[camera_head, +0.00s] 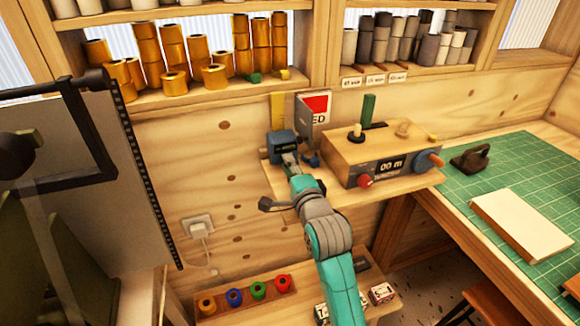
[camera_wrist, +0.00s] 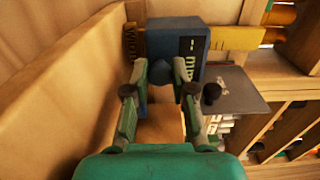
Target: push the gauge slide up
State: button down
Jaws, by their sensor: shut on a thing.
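The gauge slide is a dark blue block (camera_head: 281,141) with a small display, on an upright yellow scale (camera_head: 277,108) fixed to the wooden wall. In the wrist view the slide (camera_wrist: 190,38) is close ahead, with the yellow scale (camera_wrist: 240,38) running sideways behind it. My gripper (camera_head: 290,160) is at the lower front of the slide. In the wrist view my gripper (camera_wrist: 165,72) has a finger on either side of the slide's lower part and is shut on it. The fingers partly hide the grip.
A red-and-white sign (camera_head: 315,107) stands just right of the scale. A wooden control box (camera_head: 380,150) with knobs and a display sits further right on the shelf. Gold foil rolls (camera_head: 175,82) stand on the shelf above. A green cutting mat (camera_head: 520,170) covers the right bench.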

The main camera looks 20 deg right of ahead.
notch_tip(320, 180, up, 10)
dwell(0.5)
jog(key=shift+r, duration=0.1)
jog(key=c, duration=1)
grip_release()
jog(key=shift+o, duration=0.2)
jog(key=s, duration=1.2)
